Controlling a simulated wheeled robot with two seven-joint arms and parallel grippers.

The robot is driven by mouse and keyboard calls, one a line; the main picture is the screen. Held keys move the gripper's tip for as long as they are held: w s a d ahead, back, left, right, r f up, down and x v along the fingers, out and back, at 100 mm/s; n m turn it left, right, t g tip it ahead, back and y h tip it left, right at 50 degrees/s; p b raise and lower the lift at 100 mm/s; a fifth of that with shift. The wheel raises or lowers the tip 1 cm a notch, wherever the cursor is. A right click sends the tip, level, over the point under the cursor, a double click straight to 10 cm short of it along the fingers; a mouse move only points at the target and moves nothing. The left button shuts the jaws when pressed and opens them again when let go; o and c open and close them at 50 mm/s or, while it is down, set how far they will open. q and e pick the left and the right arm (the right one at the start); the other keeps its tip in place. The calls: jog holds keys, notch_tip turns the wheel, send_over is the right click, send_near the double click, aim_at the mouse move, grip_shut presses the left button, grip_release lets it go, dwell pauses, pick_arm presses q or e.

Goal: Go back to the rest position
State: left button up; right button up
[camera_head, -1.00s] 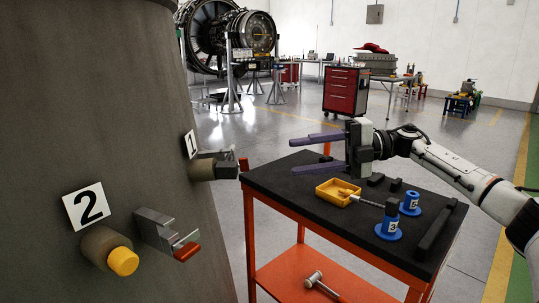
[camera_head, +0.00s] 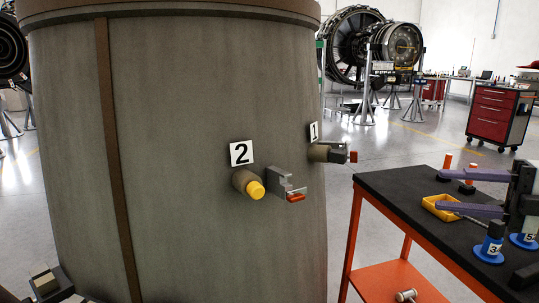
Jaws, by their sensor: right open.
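My right gripper (camera_head: 440,190) is at the right edge, above the black-topped cart (camera_head: 385,187). Its two purple fingers point left and are spread apart, with nothing between them. The lower finger passes in front of the yellow tray (camera_head: 432,208). My left gripper's fingers are not seen; a dark part with a pale top, perhaps of my left arm, shows at the lower left corner.
A large grey-brown cylinder (camera_head: 180,150) fills the left and middle. It carries labels 2 (camera_head: 242,153) and 1 (camera_head: 313,131), a yellow-capped plug (camera_head: 256,190) and a red-tipped bracket (camera_head: 295,197). Blue numbered holders (camera_head: 489,250) stand on the cart. A hammer (camera_head: 405,296) lies below.

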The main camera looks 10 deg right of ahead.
jog(key=w+a+f+m+t+h, duration=0.25)
jog(key=a+f+m, duration=0.5)
jog(key=f, duration=0.55)
jog(key=w+a+f+m+t+h, duration=0.15)
jog(key=a+f+m+t, duration=0.4)
jog(key=f, duration=0.75)
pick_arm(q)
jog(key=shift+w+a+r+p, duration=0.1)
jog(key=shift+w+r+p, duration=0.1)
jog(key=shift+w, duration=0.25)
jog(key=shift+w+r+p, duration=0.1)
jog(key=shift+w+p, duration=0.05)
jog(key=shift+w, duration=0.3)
pick_arm(e)
jog(key=s+a+f+m+g+h, duration=0.3)
jog(key=s+a+f+m, duration=0.3)
jog(key=s+a+f, duration=0.2)
jog(key=s+a+f+m+g+h, duration=0.4)
jog(key=s+a+f+m+g, duration=0.2)
jog(key=s+f, duration=0.7)
jog(key=s+a+m, duration=0.1)
jog(key=s+a, duration=0.1)
jog(key=s, duration=0.1)
jog(key=shift+m, duration=0.3)
